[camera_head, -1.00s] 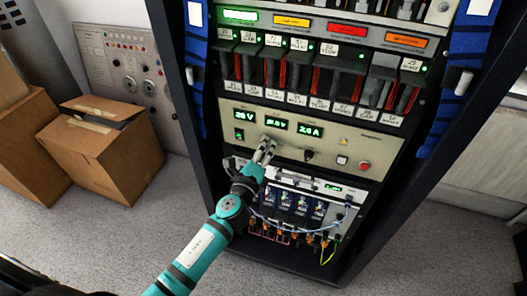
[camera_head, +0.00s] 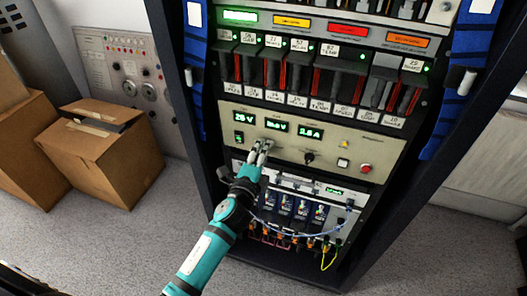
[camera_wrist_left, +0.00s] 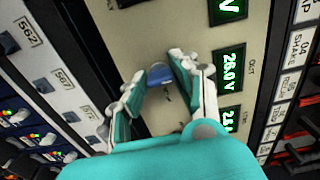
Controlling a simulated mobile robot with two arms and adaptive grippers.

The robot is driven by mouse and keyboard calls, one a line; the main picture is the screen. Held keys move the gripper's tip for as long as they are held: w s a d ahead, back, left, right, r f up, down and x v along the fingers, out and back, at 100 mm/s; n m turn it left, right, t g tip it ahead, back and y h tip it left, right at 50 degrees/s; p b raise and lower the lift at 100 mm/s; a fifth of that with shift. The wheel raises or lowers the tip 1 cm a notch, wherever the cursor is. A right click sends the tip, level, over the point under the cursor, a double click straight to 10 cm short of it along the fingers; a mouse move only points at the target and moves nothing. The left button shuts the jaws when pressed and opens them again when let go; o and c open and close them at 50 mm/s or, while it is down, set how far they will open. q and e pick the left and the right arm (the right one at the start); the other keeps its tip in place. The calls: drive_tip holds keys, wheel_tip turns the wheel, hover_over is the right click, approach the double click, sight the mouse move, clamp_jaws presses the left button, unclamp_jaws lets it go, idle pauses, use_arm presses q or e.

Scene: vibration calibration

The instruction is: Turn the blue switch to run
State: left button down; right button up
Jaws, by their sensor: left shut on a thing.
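The blue switch (camera_wrist_left: 160,75) is a small blue knob on the cream control panel (camera_head: 222,120), seen in the left wrist view. My left gripper (camera_wrist_left: 157,72) has its fingertips on either side of the knob and is shut on it. In the head view my left gripper (camera_head: 262,147) reaches the panel just below the green displays (camera_head: 277,126) and hides the switch. The lettering around the switch cannot be read. My right gripper is not in view.
A black knob (camera_head: 309,158), a white button (camera_head: 343,163) and a red button (camera_head: 366,168) sit right on the same panel. Below are blue modules (camera_head: 302,207) with loose cables. Cardboard boxes (camera_head: 103,160) stand on the floor at left.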

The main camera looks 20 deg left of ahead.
use_arm(q)
drive_tip(key=shift+f, duration=0.1)
drive_tip(key=c, duration=1)
unclamp_jaws()
drive_tip(key=shift+c, duration=0.2)
drive_tip(key=shift+s, duration=0.1)
drive_tip(key=s, duration=1.2)
drive_tip(key=shift+a, duration=0.2)
drive_tip(key=shift+w, duration=0.1)
